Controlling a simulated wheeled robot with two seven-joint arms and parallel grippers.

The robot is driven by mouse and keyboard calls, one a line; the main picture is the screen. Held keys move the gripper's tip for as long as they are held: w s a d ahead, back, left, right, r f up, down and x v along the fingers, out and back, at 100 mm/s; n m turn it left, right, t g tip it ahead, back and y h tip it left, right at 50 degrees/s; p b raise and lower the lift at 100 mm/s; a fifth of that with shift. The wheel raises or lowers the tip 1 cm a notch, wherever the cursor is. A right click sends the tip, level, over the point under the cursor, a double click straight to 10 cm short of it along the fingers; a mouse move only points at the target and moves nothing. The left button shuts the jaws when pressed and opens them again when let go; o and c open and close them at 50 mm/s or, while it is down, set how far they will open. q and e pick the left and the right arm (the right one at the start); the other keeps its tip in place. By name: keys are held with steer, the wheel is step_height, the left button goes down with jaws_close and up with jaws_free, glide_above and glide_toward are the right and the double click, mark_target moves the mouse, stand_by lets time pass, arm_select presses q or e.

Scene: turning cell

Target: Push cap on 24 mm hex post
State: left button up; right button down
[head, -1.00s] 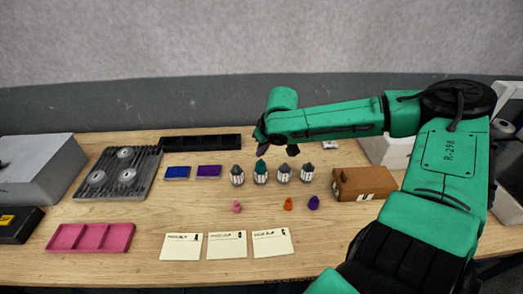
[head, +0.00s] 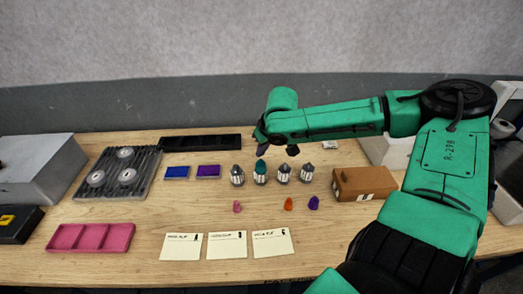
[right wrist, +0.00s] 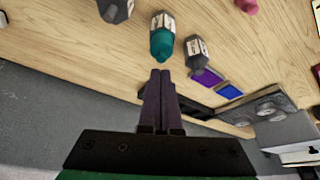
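A teal cap (head: 260,166) sits on the second post from the left in a row of several grey-tipped posts with white labels (head: 237,176). In the right wrist view the teal cap (right wrist: 162,44) covers one end of its labelled post (right wrist: 162,20). Whether it is fully seated cannot be told. My right gripper (head: 262,151) is just above this cap. Its dark fingers (right wrist: 158,76) are together with nothing between them, close to the cap; contact cannot be told. Loose pink (head: 237,207), orange (head: 288,204) and purple (head: 314,203) caps lie in front. My left gripper is not in view.
Neighbouring posts stand close on both sides. A brown box (head: 363,183) is at right, three paper cards (head: 227,245) and a pink tray (head: 90,237) in front. A ribbed plate with discs (head: 145,172) is at left, a black tray (head: 200,142) behind.

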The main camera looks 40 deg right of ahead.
steer(key=shift+f+b, duration=0.7)
steer(key=shift+f, duration=0.1)
steer(key=shift+s+f, duration=0.15)
stand_by(0.6)
step_height(320, 180, up, 7)
steer(key=p, duration=0.6)
steer(key=shift+r+p, duration=0.2)
steer(key=shift+p, duration=0.1)
steer(key=shift+f, duration=0.1)
